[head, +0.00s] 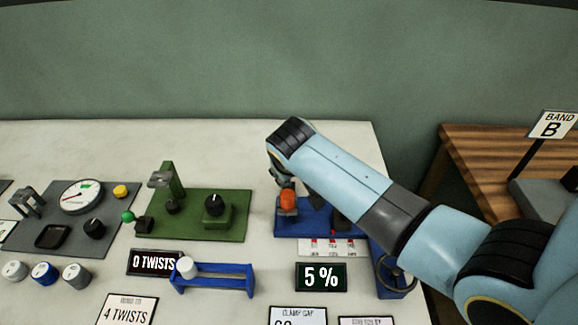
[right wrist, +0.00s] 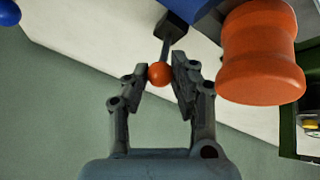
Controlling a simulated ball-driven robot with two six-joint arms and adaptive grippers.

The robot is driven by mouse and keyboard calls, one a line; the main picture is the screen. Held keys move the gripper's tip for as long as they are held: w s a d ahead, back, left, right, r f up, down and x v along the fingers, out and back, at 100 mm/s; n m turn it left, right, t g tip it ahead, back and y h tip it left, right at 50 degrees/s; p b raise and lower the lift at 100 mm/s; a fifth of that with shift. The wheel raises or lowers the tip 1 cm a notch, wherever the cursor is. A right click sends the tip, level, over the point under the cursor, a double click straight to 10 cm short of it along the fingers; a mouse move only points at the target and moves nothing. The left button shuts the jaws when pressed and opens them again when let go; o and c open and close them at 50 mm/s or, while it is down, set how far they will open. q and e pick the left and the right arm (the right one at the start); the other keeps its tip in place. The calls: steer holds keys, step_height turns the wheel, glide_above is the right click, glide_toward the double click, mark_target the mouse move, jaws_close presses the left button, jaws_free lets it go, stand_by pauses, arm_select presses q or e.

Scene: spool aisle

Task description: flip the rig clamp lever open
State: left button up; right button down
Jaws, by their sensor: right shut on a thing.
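The clamp lever is a dark rod with a small orange ball knob (right wrist: 160,75) at its end, seen in the right wrist view. My right gripper (right wrist: 161,78) is shut on this knob, one finger on each side. The rod runs from the knob up to a dark block by the blue rig (head: 290,230). A larger orange spool (head: 287,201) stands on the rig, and it also shows beside the fingers in the right wrist view (right wrist: 260,55). In the head view my right arm hides the lever and much of the rig. My left gripper is not in view.
A blue holder (head: 212,281) lies in front. The table's back is clear.

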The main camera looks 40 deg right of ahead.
steer(key=shift+r, duration=0.1)
stand_by(0.3)
steer(key=c, duration=1.1)
jaws_free()
steer(key=shift+o, duration=0.2)
steer(key=v, duration=1.2)
steer(key=shift+s+a, duration=0.1)
